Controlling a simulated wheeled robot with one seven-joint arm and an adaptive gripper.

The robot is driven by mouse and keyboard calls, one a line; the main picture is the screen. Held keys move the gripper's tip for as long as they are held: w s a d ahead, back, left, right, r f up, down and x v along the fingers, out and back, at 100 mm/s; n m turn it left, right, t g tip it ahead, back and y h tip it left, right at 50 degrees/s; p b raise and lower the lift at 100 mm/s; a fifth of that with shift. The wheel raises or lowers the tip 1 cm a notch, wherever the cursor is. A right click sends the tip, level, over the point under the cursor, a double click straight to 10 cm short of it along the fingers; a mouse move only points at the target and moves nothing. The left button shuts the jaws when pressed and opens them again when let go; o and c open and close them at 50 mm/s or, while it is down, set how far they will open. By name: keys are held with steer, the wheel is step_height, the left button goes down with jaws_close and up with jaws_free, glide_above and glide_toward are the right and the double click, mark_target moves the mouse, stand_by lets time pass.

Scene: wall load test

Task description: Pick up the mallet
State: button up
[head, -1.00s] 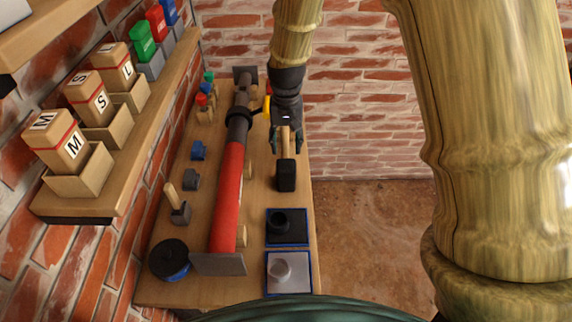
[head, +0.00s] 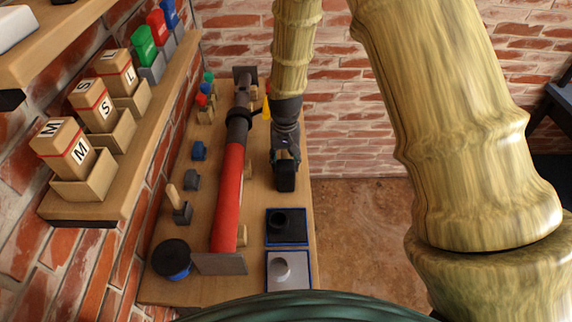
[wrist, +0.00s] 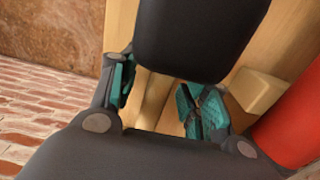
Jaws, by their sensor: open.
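The mallet has a black head (head: 285,180) and lies on the bench near its right edge. In the head view its handle is hidden by my gripper (head: 286,152). In the wrist view the black head (wrist: 195,35) fills the top, and the pale wooden handle (wrist: 155,98) runs between the teal finger pads. My gripper (wrist: 162,97) is open around the handle. A gap shows beside the handle; contact with either pad cannot be told.
A red tube (head: 228,190) lies along the wooden bench (head: 205,225), just left of my gripper. Two square blocks, black (head: 286,228) and grey (head: 290,272), sit in front. A shelf with lettered boxes (head: 63,150) is on the left wall.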

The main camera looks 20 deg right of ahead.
mark_target(285, 153)
jaws_close()
stand_by(0.5)
steer(key=shift+r+b, duration=0.5)
steer(key=shift+r, duration=0.35)
steer(key=shift+r+b, duration=0.35)
steer(key=shift+r, duration=0.5)
steer(key=s+d+b, duration=0.1)
steer(key=s+b, duration=0.1)
steer(key=s, duration=0.6)
steer(key=s+d+r+b, duration=0.1)
steer(key=s+d, duration=0.1)
steer(key=s, duration=0.5)
steer(key=shift+s+d+r+b, duration=0.25)
steer(key=shift+s+d+b, duration=0.05)
steer(key=shift+s+b, duration=0.1)
